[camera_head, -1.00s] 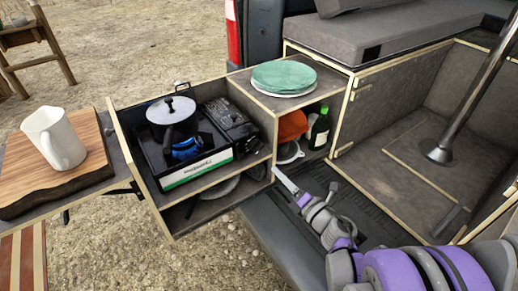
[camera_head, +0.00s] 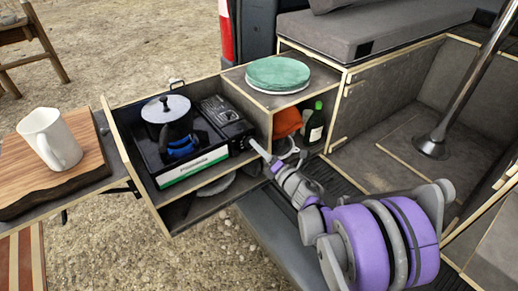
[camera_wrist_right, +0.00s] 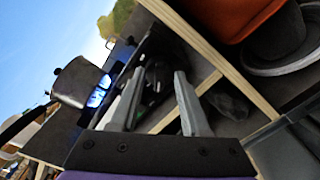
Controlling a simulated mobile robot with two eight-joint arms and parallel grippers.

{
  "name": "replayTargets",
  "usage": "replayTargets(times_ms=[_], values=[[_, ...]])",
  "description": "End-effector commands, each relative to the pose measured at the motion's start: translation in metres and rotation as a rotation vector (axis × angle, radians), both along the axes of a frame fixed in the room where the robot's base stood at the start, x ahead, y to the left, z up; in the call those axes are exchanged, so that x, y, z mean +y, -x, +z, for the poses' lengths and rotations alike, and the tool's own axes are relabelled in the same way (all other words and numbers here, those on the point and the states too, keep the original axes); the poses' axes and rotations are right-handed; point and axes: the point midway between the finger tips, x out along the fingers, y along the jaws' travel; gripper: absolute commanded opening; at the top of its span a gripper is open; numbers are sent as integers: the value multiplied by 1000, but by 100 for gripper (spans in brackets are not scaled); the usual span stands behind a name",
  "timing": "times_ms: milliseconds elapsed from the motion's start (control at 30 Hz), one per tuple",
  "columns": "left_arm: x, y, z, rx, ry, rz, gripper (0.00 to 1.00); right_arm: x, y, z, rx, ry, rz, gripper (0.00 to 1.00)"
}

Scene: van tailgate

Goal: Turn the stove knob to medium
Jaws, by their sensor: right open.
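The black camping stove (camera_head: 192,168) sits in the pulled-out wooden drawer, with a pale green-and-white label strip along its front. A lidded pot (camera_head: 167,109) stands on it; the pot also shows at the left in the wrist view (camera_wrist_right: 77,82). My right gripper (camera_head: 254,146) reaches in from the lower right, its tips close to the stove's right front end. In the right wrist view its two grey fingers (camera_wrist_right: 155,98) are apart, with dark stove parts beyond the gap. I cannot clearly make out the knob or its setting, nor tell contact. My left gripper is out of view.
The drawer's right wall and the cabinet shelf, with green plates (camera_head: 281,74) on top, stand close to my gripper. An orange item (camera_head: 287,122) and a green bottle (camera_head: 315,124) are inside the cabinet. A white mug (camera_head: 50,138) stands on a wooden board at left.

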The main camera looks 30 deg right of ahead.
Motion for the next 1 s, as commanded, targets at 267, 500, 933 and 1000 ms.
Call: replayTargets(times_ms=[267,500,933,1000], values=[[0,0,0,0,0,0,93,1,-3,0,0,0,0,46],[0,0,0,0,0,0,93,0,-3,0,0,0,0,10],[0,0,0,0,0,0,93,0,-3,0,0,-6,0,0],[0,0,-1,0,0,0,93,0,-3,0,1,-16,0,0]])
